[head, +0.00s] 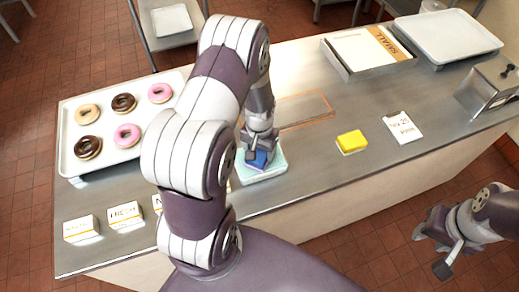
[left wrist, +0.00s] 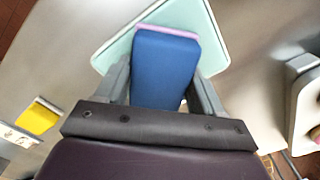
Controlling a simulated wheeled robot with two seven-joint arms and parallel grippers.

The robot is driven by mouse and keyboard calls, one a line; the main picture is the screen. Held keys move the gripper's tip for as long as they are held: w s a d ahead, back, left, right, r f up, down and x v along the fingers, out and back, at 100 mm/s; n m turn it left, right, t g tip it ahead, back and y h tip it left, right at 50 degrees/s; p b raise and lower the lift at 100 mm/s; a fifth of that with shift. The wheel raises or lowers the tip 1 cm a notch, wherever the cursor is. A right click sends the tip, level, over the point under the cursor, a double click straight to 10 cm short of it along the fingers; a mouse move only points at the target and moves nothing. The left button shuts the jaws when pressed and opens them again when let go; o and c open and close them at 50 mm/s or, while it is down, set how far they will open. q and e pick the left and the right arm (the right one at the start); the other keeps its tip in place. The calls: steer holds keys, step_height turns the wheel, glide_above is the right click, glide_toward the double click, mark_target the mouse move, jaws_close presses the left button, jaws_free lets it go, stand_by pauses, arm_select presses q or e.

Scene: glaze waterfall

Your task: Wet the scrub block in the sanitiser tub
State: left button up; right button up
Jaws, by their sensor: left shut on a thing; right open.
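The scrub block (head: 259,160) is blue; in the left wrist view (left wrist: 164,72) it shows a pink strip along its far edge. My left gripper (head: 262,148) is shut on it, with one finger on each side. The pale teal sanitiser tub (head: 265,175) is on the counter directly below the block; its corner also shows in the left wrist view (left wrist: 112,48). I cannot tell whether the block touches the tub's contents. My right gripper (head: 441,256) is open and empty, off the counter's front edge at the lower right.
A donut tray (head: 72,158) stands left of my left arm. A yellow block (head: 352,141) and a white note card (head: 402,127) lie right of the tub. Small label cards (head: 125,215) stand at the front left. A metal box (head: 489,92) and trays (head: 447,37) are farther right.

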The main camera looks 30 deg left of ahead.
mark_target(260, 151)
arm_select(q)
steer(key=shift+s+f, duration=0.1)
stand_by(0.3)
step_height(260, 151, up, 7)
steer(key=p, duration=0.6)
stand_by(0.4)
